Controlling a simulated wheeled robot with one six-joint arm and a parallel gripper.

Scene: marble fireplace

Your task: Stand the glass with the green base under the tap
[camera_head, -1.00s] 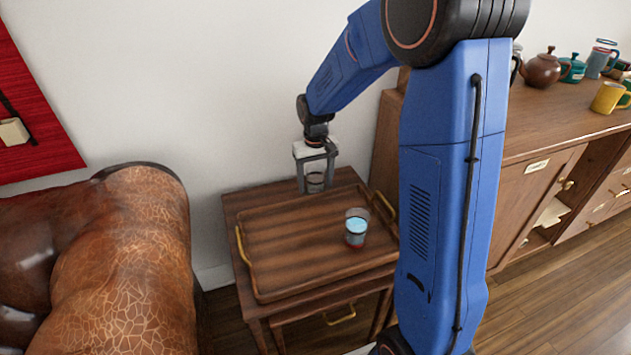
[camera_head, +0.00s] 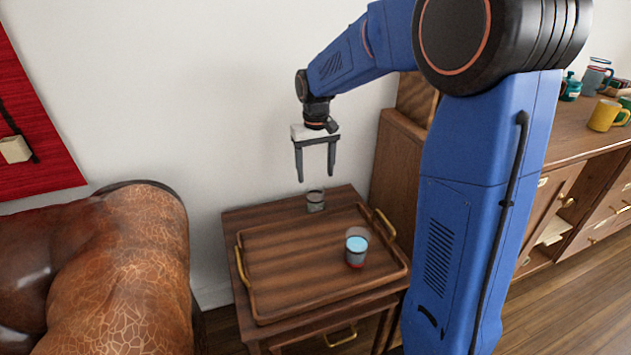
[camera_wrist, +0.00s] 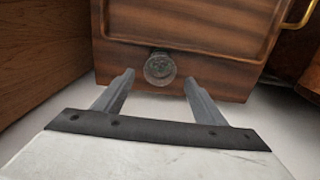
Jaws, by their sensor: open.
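A small clear glass (camera_head: 316,201) stands upright on the side table at its back edge, behind the tray; it also shows in the wrist view (camera_wrist: 159,68), dark and slightly greenish. The colour of its base is too small to tell. A second glass (camera_head: 357,247), with a red base and light blue contents, stands in the tray's right part. My gripper (camera_head: 316,178) is open and empty, pointing down above the back glass, apart from it. In the wrist view my gripper (camera_wrist: 159,84) has its fingers spread, with the glass seen between them. No tap is in view.
The wooden tray (camera_head: 290,262) with brass handles covers most of the side table (camera_head: 233,222). A brown leather seat (camera_head: 120,270) is at left, a wall behind. A wooden cabinet at right carries a yellow mug (camera_head: 602,115), a teal pot (camera_head: 571,88) and a jug (camera_head: 596,76).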

